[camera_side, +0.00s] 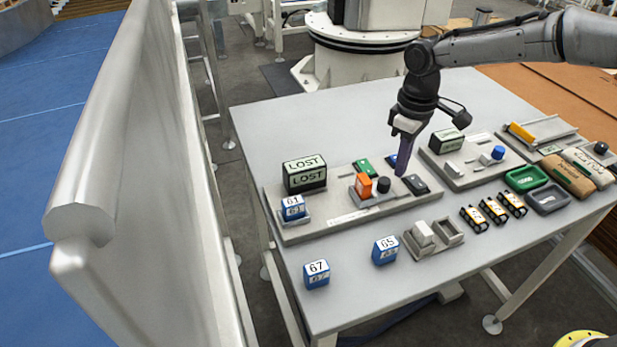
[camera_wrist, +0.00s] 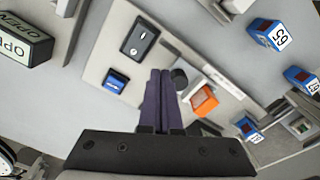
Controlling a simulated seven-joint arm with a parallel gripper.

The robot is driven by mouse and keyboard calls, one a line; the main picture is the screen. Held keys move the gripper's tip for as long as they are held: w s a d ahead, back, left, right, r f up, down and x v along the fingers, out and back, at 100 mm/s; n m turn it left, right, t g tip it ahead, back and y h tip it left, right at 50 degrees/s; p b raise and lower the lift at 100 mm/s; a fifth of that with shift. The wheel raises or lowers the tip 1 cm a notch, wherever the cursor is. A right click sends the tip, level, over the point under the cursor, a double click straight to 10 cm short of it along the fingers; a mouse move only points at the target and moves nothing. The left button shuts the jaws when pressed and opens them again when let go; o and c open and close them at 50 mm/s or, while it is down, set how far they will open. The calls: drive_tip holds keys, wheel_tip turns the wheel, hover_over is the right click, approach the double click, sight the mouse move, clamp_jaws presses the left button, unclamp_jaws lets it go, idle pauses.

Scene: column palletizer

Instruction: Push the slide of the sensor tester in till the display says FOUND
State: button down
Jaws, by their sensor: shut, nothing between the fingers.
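The sensor tester is a grey board (camera_side: 300,232) on the left half of the table. Its display (camera_side: 305,173) reads LOST. A blue cube marked 61 (camera_side: 293,208) sits at its left end. A grey slide carries an orange block (camera_side: 364,186) and a black knob (camera_side: 383,185); both show in the wrist view as orange block (camera_wrist: 204,101) and knob (camera_wrist: 180,78). My gripper (camera_side: 401,172) is shut and empty, its purple fingers pointing down just right of the knob. In the wrist view the fingertips (camera_wrist: 160,73) appear beside the knob; contact cannot be told.
A second board with a display (camera_side: 449,141) and blue knob (camera_side: 497,153) stands to the right; its display reads OPEN in the wrist view (camera_wrist: 25,45). Cubes 65 (camera_side: 385,250) and 67 (camera_side: 316,274), and a grey two-pocket tray (camera_side: 433,250), lie in front.

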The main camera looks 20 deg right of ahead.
sight(386, 180)
drive_tip(key=shift+f, duration=0.1)
idle(0.3)
drive_tip(key=shift+f, duration=0.8)
drive_tip(key=shift+a, duration=1.5)
idle(5.3)
